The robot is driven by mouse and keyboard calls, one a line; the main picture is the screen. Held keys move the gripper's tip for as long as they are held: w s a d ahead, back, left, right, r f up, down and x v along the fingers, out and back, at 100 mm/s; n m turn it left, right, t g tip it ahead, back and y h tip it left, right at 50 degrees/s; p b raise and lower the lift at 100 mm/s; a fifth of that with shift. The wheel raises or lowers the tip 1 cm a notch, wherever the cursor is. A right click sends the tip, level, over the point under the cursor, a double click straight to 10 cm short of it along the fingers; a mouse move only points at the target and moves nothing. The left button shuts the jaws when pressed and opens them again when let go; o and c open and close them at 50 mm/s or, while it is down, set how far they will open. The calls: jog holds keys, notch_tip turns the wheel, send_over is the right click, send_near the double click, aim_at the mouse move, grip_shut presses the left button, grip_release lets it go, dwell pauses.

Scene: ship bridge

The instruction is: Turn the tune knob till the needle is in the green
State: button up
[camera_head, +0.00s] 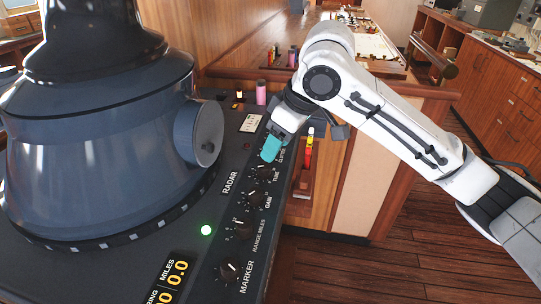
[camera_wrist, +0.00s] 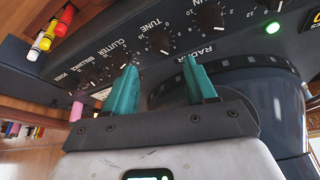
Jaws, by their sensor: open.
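The tune knob (camera_head: 264,173) is a small black knob with a white dial scale on the dark radar panel. It also shows in the wrist view (camera_wrist: 160,42), with TUNE printed beside it. My gripper (camera_head: 270,150) has teal fingers and is over the panel by the clutter label, just beyond the tune knob in the head view. In the wrist view my gripper (camera_wrist: 160,65) is open and empty, its fingertips apart, with the tune knob ahead of the gap between them. No needle or green zone can be made out in either view.
The clutter knob (camera_wrist: 119,61) and gain knob (camera_head: 256,197) flank the tune knob closely. The large blue-grey radar hood (camera_head: 100,150) stands left of the knob row. A green lamp (camera_head: 206,230) is lit. Red and yellow markers (camera_head: 308,150) sit in a holder beside the panel.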

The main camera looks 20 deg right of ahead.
jog(key=v, duration=0.3)
jog(key=shift+r, duration=0.15)
dwell(0.4)
